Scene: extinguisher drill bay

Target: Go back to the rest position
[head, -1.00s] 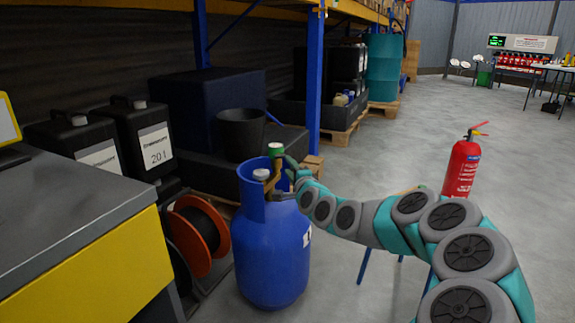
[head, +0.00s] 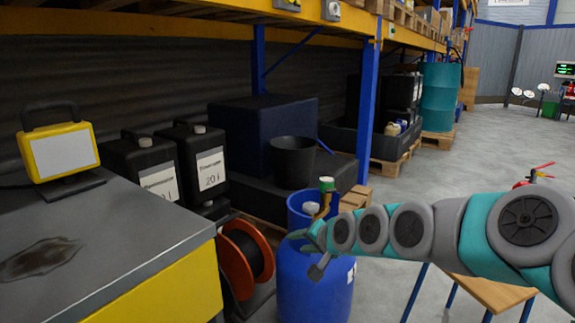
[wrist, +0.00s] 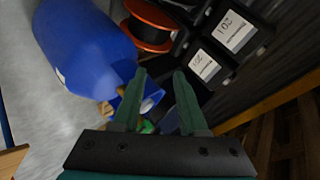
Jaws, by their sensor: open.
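My gripper (head: 306,240) is at the end of my grey and teal arm, in front of the top of a blue gas cylinder (head: 315,293). In the wrist view its two green fingers (wrist: 160,76) stand apart with nothing clearly held between them. The cylinder stands upright on the floor and also shows in the wrist view (wrist: 84,45), left of the fingers. Its brass valve with a green knob (head: 327,184) rises behind my gripper in the head view. I cannot tell whether a finger touches the cylinder. My arm hides part of the cylinder.
A grey-topped yellow bench (head: 130,235) with a work lamp (head: 62,150) is at the left. An orange cable reel (head: 240,262) and black canisters (head: 205,160) stand beside the cylinder.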

